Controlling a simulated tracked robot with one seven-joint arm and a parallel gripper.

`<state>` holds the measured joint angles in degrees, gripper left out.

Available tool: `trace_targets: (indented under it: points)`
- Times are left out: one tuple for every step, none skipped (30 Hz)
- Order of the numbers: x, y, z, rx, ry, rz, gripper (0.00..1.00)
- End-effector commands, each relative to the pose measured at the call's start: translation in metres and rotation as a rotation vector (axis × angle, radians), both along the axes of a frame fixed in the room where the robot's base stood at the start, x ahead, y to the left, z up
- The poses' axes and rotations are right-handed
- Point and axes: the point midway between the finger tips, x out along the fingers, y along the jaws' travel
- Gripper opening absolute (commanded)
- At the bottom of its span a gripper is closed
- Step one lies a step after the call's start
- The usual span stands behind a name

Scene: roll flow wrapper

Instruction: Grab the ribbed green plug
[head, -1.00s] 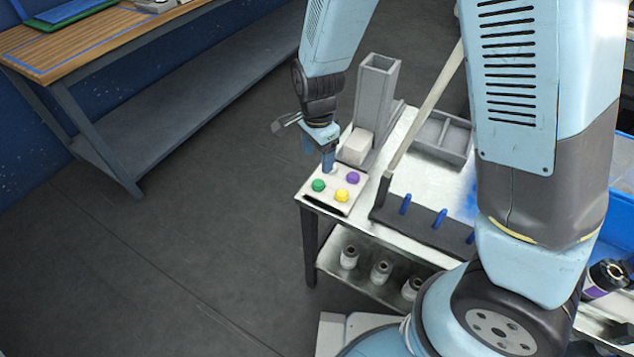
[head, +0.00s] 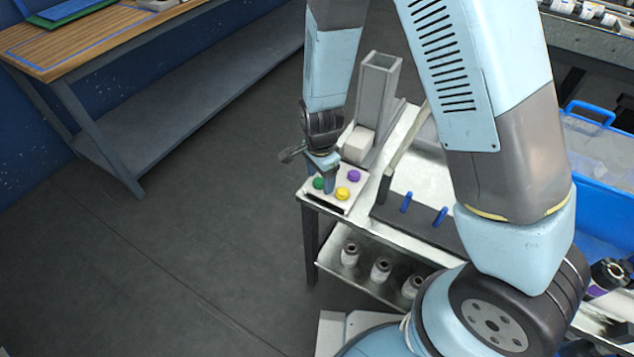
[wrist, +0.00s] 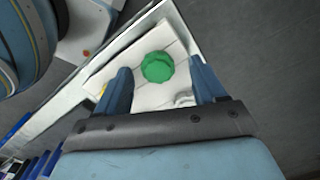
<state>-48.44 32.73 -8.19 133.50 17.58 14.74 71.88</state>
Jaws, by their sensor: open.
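The ribbed green plug (wrist: 158,67) sits on a white board (wrist: 136,93) and shows between my finger tips in the wrist view. In the head view the green plug (head: 318,183) is just left of my fingers, partly beside them. My gripper (wrist: 160,85) is open, with one finger on either side of the plug's near side. The fingers look apart from the plug; their height above the board is hard to tell. In the head view my gripper (head: 329,187) points down over the board.
A yellow plug (head: 342,193) and a purple plug (head: 354,175) sit on the same board close by. A grey upright chute (head: 377,90) with a pale block stands behind. A dark rack with blue pegs (head: 424,215) is to the right. Open floor lies left.

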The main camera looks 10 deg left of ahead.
Motion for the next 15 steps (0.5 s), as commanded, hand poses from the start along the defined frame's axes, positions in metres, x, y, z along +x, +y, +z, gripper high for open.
trace_targets:
  points:
    - [0.0001, 0.0002, -0.0008, 0.001, -0.001, 0.0, 0.7]
    - [0.0, 0.0003, -0.001, 0.001, -0.001, 0.0, 0.7]
    - [-0.0001, 0.0004, -0.001, 0.001, -0.001, 0.0, 0.7]
    - [-0.0001, 0.0004, -0.001, 0.001, -0.001, 0.001, 0.7]
    - [-0.0001, 0.0004, -0.0009, 0.001, -0.001, 0.001, 0.7]
    - [-0.0002, 0.0004, -0.0009, 0.001, -0.001, 0.001, 0.7]
    - [-0.0003, 0.0004, -0.0009, 0.001, -0.001, 0.001, 0.7]
    - [-0.0003, 0.0004, -0.0009, 0.0, 0.0, 0.001, 0.67]
    - [-0.0004, 0.0004, -0.0009, 0.0, 0.0, 0.001, 0.63]
    - [-0.0005, 0.0005, -0.001, 0.0, 0.0, 0.001, 0.6]
    - [-0.0005, 0.0005, -0.001, 0.0, 0.0, 0.001, 0.57]
    - [-0.0005, 0.0006, -0.0009, 0.0, 0.0, 0.001, 0.53]
    - [-0.0005, 0.0006, -0.0009, 0.0, 0.0, 0.001, 0.5]
    - [-0.0005, 0.0006, -0.0009, 0.0, 0.0, 0.001, 0.47]
    - [-0.0005, 0.0006, -0.0009, 0.0, 0.0, 0.001, 0.44]
